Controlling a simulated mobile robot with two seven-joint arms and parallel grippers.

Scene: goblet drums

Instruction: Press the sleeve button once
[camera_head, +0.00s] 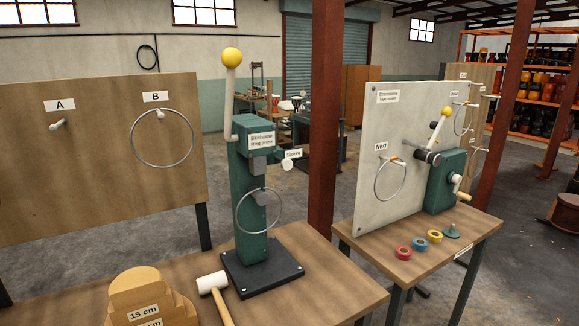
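A green ring press (252,190) stands upright on a black base plate on the near wooden table. Its label reads something like "Skirtside Ring press". A lever with a yellow ball knob (232,57) rises from its top left. A small label reading "Sleeve" (292,154) sits on its right side, just above a pale round button (287,165) on a short green arm. A metal ring (258,211) hangs on the front of the press. Neither of my grippers shows in the head view.
A white-headed mallet (212,283) and stacked wooden discs marked "15 cm" (140,300) lie left of the press. A pegboard (95,150) with pegs A and B stands behind; B holds a ring (162,138). A rust-red post (325,120) stands right of the press. A second table (400,270) holds tape rolls.

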